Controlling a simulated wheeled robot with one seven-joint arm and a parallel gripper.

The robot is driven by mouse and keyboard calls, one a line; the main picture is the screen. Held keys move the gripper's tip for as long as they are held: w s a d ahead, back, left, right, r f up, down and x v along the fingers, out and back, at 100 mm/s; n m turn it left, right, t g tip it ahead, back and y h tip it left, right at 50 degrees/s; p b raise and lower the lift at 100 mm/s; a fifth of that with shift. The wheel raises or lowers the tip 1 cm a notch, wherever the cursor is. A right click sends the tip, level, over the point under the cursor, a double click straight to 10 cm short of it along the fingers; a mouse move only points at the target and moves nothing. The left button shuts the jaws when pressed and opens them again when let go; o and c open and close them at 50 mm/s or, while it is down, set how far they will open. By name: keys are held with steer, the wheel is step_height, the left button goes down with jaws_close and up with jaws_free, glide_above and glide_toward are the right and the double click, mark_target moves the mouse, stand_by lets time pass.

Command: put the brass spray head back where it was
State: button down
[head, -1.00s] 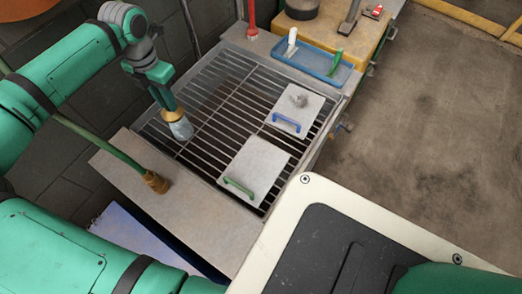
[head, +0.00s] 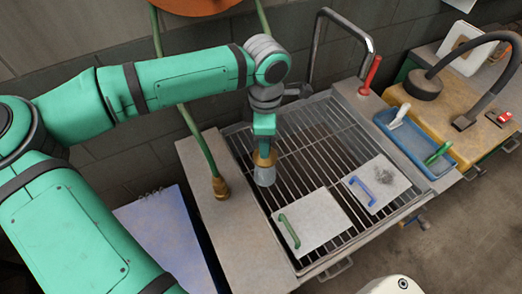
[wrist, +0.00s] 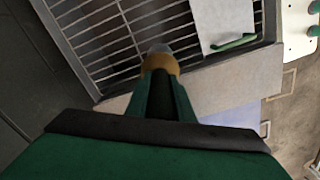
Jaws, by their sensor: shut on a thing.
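My gripper (head: 264,143) is shut on the brass spray head (head: 265,172), which has a brass collar and a pale grey lower end. It points downward over the left part of the metal grate (head: 312,150), near the counter strip. In the wrist view the spray head (wrist: 160,62) sits between the fingertips (wrist: 162,82), with its grey end outward. A green hose (head: 203,143) ends in a brass fitting (head: 220,187) on the counter strip (head: 225,215), left of the spray head and apart from it. How high the spray head is above the grate is hard to tell.
Two grey plates lie on the grate, one with a green handle (head: 312,222) and one with a blue handle (head: 376,184). A bent metal pipe (head: 340,25) and red handle (head: 370,75) stand behind. A blue tray (head: 415,140) is at right. A blue notebook (head: 160,235) lies left.

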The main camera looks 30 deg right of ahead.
steer(key=shift+s+a+r+m, duration=0.1)
steer(key=shift+s+a+m, duration=0.05)
steer(key=shift+s+m, duration=0.3)
steer(key=shift+s+a+r+m, duration=0.1)
steer(key=shift+s+m, duration=0.15)
steer(key=shift+s, duration=0.25)
steer(key=shift+w+d+f, duration=0.95)
steer(key=shift+w+f, duration=1.1)
steer(key=shift+f, duration=0.1)
steer(key=shift+w+d+f, duration=1)
steer(key=shift+w+f, duration=1.1)
steer(key=shift+w+d+f, duration=0.95)
steer(key=shift+w+f, duration=1.1)
steer(key=shift+f, duration=0.1)
steer(key=shift+f, duration=0.15)
steer(key=c, duration=1.6)
jaws_free()
steer(key=shift+o, duration=0.2)
steer(key=shift+a, duration=0.1)
step_height(320, 180, up, 12)
